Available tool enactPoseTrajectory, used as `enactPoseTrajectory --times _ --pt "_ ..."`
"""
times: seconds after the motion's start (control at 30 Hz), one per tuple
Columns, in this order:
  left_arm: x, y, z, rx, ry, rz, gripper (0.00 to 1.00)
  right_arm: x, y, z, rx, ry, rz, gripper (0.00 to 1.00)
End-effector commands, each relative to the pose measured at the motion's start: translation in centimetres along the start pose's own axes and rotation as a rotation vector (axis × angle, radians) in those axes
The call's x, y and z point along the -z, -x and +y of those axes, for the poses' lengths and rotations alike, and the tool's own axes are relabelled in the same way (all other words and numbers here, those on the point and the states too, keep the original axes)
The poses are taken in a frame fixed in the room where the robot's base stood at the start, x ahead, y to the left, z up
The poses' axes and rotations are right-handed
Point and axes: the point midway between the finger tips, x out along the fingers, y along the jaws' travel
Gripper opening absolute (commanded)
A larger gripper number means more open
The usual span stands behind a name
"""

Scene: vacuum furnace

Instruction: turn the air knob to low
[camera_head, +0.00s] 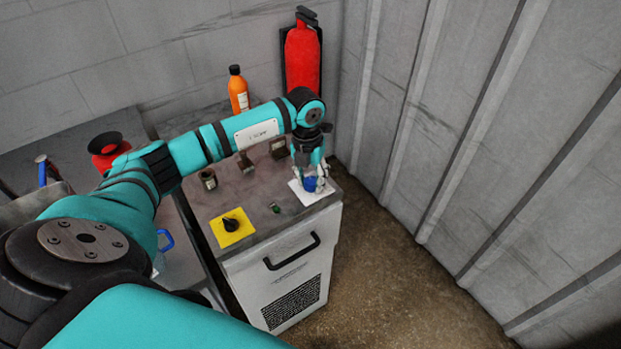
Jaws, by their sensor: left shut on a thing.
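A blue knob (311,184) stands on a white plate (325,195) at the right end of the cabinet top. I cannot read any marking on the plate, so I cannot tell which setting the knob points to. My left gripper (311,181) reaches down from above, its fingers shut around the blue knob and hiding part of it. A black knob (231,224) on a yellow plate (238,238) sits at the front left of the same top. My right gripper is not in the picture.
The grey cabinet (215,203) has a black front handle (292,252). Small dark fittings (245,162) and a green button (275,208) are on top. An orange bottle (238,92) and a red extinguisher (302,58) stand behind. A corrugated wall (440,120) rises close on the right.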

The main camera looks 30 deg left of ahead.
Motion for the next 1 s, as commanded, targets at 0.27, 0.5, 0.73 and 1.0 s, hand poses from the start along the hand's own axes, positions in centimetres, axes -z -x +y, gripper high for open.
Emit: enactPoseTrajectory --times 0.27,0.5,0.73,1.0 --pt "-0.05 0.11 0.02 0.001 0.202 -0.015 0.03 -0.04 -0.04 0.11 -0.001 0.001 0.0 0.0" --pt "-0.06 0.13 0.02 0.001 0.307 -0.021 0.03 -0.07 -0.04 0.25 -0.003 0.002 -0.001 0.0" --pt "-0.07 0.14 0.02 0.001 0.349 -0.024 0.03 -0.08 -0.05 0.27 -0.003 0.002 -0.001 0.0" --pt "-0.09 0.16 0.03 0.002 0.355 -0.025 0.03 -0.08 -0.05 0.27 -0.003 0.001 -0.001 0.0"
